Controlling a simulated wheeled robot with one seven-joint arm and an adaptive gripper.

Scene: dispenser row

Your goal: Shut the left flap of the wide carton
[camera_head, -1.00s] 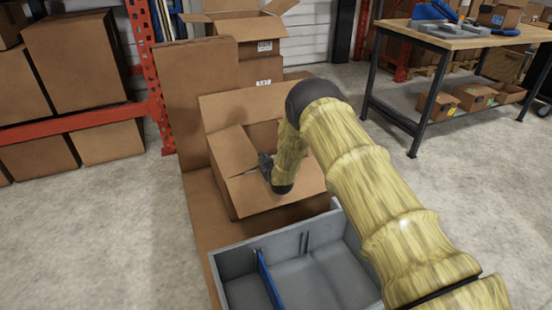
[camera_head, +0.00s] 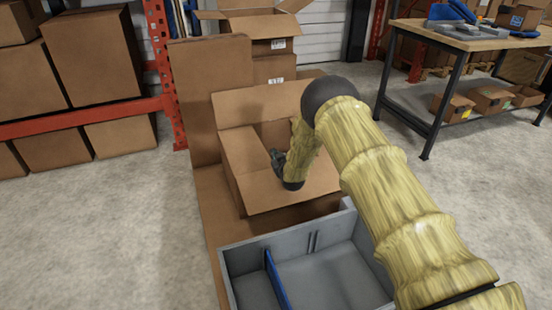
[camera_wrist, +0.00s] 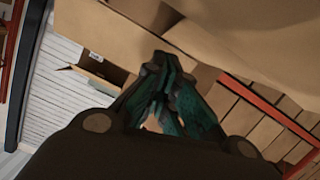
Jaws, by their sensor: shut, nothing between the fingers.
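The wide carton (camera_head: 275,218) stands in the middle of the head view. Its left flap (camera_head: 246,162) is folded inward and lies over the left part of the opening. The near flap (camera_head: 295,192) also lies inward, and the far flap (camera_head: 262,103) stands up. My gripper (camera_head: 276,157) is at the left flap's right edge, over the opening. It looks very near or touching; I cannot tell which. In the wrist view my gripper (camera_wrist: 162,62) is shut and empty, with brown cardboard close beyond its tips. My arm hides the carton's right side.
A grey bin (camera_head: 240,246) with a blue divider (camera_head: 277,280) stands in front of the carton. A tall cardboard panel (camera_head: 208,95) and an open carton (camera_head: 257,28) are behind it. A workbench (camera_head: 470,38) stands at right. Floor is clear at left.

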